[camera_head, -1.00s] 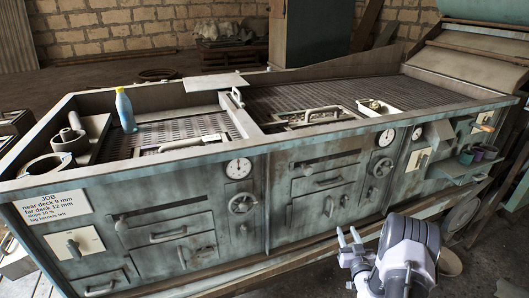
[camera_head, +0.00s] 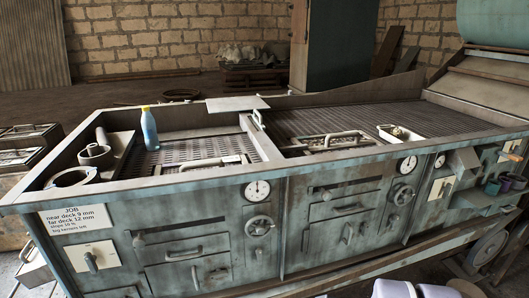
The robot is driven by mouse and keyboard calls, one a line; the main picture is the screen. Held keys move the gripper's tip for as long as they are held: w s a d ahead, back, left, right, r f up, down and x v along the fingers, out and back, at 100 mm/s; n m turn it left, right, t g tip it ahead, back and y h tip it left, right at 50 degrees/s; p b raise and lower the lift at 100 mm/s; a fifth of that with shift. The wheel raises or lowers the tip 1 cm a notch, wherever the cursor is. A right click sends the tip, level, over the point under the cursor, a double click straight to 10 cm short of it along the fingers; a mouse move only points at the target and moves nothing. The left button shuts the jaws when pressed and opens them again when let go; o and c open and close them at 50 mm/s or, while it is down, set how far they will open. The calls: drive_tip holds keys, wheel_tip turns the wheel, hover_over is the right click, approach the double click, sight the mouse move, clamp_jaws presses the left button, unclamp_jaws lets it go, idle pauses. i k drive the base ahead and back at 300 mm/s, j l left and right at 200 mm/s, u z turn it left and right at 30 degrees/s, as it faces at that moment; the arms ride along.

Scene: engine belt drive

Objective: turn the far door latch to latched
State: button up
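The long green machine (camera_head: 340,265) has a small lever handle (camera_head: 347,233) on the lower front of its right-hand section, which looks like the far door latch. It appears roughly upright, but it is too small to tell whether it is latched. A similar small handle (camera_head: 218,273) sits low on the left-hand section. My gripper is not in view; only white parts of my arm show at the bottom edge, right of centre, well below the handle.
Handwheels (camera_head: 260,226) and round gauges (camera_head: 257,190) stand out from the front panel. A blue bottle (camera_head: 149,130) stands on the left deck. A wheel (camera_head: 488,247) is at the lower right.

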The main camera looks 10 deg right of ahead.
sight(365, 227)
drive_tip(key=i+l, duration=0.9)
drive_tip(key=i, duration=0.1)
